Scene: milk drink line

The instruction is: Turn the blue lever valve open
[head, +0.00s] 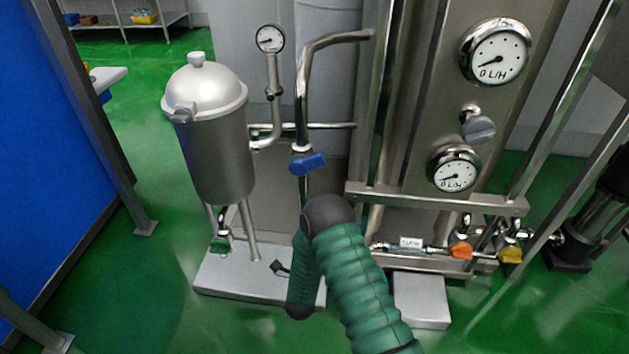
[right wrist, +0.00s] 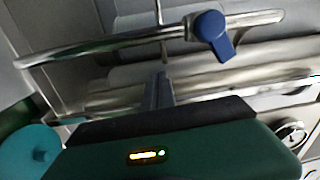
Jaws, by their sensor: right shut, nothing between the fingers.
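The blue lever valve (head: 307,163) sits on the vertical steel pipe between the steel vessel and the gauge panel. My left gripper is not in view.
A lidded steel vessel (head: 210,130) stands left of the valve, with a small gauge (head: 270,39) above the piping. The panel with flow gauges (head: 495,52) is at the right. Orange (head: 461,251) and yellow (head: 510,255) handles sit low right. Green floor is open at left.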

